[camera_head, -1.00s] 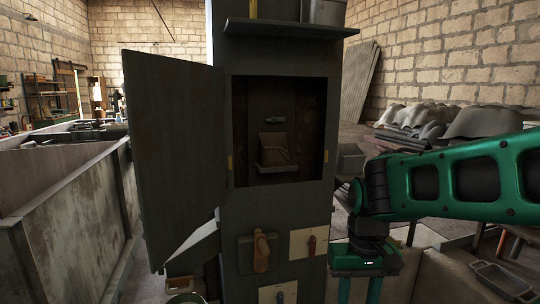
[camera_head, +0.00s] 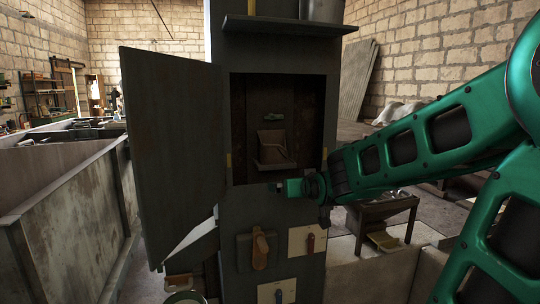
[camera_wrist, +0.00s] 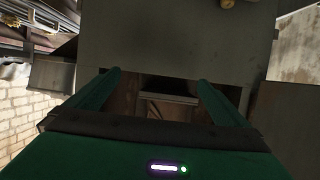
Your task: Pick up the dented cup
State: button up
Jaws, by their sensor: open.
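My gripper (camera_head: 281,187) is in front of the hatch's lower edge, below and to the right of the cup, pointing toward the cabinet. In the wrist view my gripper (camera_wrist: 160,85) has its two green fingers wide apart with nothing held between them. Beyond them the dark hatch opening shows, with a pale ledge (camera_wrist: 169,98) that I cannot identify for sure.
The hatch door (camera_head: 175,150) stands swung open to the left. Handles on plates (camera_head: 262,250) are mounted below the hatch. A shelf (camera_head: 290,25) juts out above, with a metal can (camera_head: 321,9) on it. A round vessel (camera_head: 185,297) shows at the bottom edge.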

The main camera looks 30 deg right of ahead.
aim_at(273, 148)
jog(key=w+a+r+t, duration=0.1)
jog(key=w+r+t, duration=0.35)
jog(key=r, duration=0.35)
jog(key=shift+n, duration=0.3)
jog(key=x, duration=1)
jog(key=shift+w+d+f, duration=0.1)
jog(key=shift+w+f, duration=0.1)
jog(key=shift+w, duration=0.1)
jog(key=c, duration=1.2)
jog(key=shift+r, duration=0.1)
